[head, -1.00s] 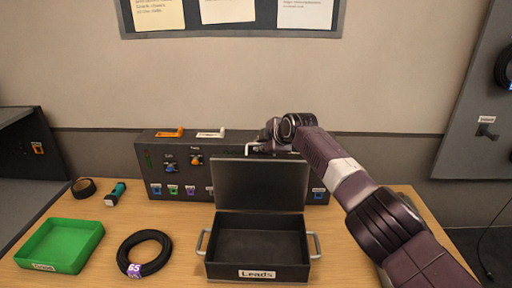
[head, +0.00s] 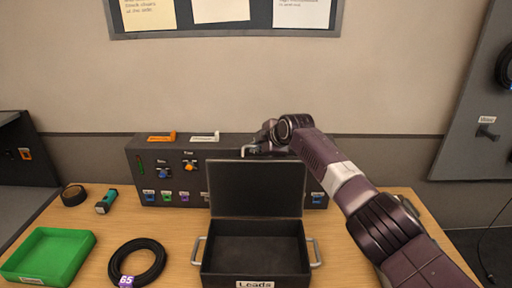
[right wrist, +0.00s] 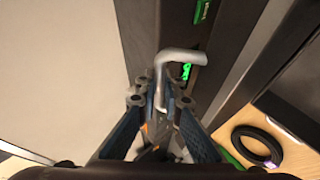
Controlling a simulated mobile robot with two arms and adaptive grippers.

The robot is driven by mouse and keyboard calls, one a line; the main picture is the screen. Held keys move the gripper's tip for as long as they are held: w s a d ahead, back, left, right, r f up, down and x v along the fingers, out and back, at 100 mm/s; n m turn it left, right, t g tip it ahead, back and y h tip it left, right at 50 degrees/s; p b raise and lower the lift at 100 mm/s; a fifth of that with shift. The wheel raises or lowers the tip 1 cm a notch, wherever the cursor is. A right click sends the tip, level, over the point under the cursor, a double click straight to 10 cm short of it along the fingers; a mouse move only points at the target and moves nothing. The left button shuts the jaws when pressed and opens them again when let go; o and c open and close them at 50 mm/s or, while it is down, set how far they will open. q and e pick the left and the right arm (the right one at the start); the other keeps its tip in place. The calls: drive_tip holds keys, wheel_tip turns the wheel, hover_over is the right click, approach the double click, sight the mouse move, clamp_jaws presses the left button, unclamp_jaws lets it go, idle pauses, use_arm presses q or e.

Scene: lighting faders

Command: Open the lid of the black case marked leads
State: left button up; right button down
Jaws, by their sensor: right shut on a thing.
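The black case (head: 218,272) labelled Leads stands on the table at the bottom centre of the head view. Its lid (head: 255,188) stands raised, roughly upright, at the back edge, and the inside looks empty. My right gripper (head: 252,150) is at the lid's top edge, its fingers partly hidden. In the right wrist view my right gripper (right wrist: 160,100) is shut on a grey bent handle (right wrist: 182,57), which appears to be the lid's. My left gripper is not in view.
A dark control box (head: 140,170) with sliders and coloured labels stands close behind the lid. A green tray (head: 50,255), a black cable coil (head: 137,262), a tape roll (head: 74,195) and a teal torch (head: 106,201) lie to the left. The table between them is clear.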

drive_tip(key=c, duration=2.3)
unclamp_jaws()
drive_tip(key=shift+f, duration=0.1)
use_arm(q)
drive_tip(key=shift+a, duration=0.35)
use_arm(e)
drive_tip(key=shift+s, duration=0.1)
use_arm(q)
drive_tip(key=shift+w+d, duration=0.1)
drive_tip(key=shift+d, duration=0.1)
use_arm(e)
drive_tip(key=v, duration=1.1)
drive_tip(key=shift+s+d+r, duration=0.15)
drive_tip(key=shift+s+r, duration=0.05)
drive_tip(key=shift+s, duration=0.1)
